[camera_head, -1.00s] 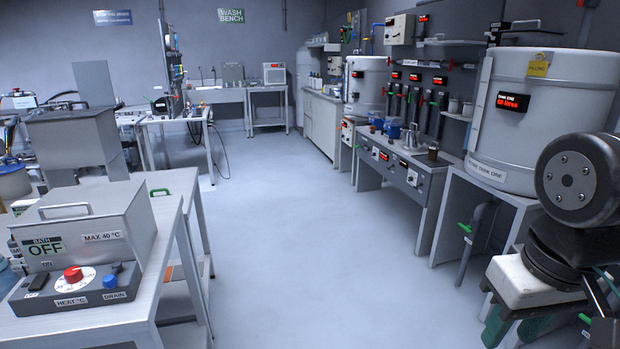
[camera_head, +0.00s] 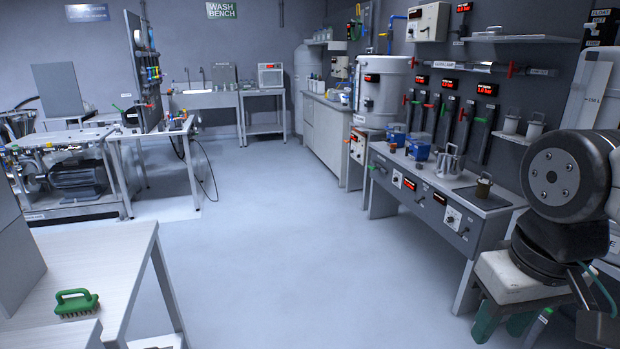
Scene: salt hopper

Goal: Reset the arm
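My arm shows only in part at the right edge of the head view, as a dark round joint (camera_head: 562,180) on a white and black base. The rest of the arm runs out of the picture on the right. My gripper is not in view, so whether it holds anything is hidden. The arm part seen is in front of the large tank (camera_head: 587,95) at the right and covers much of it.
A wide strip of bare floor (camera_head: 270,250) runs ahead to the wash bench (camera_head: 212,98). A table with a green brush (camera_head: 76,304) stands close on the left. A grey bench (camera_head: 425,195) with blue containers and a metal jug (camera_head: 449,162) lines the right.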

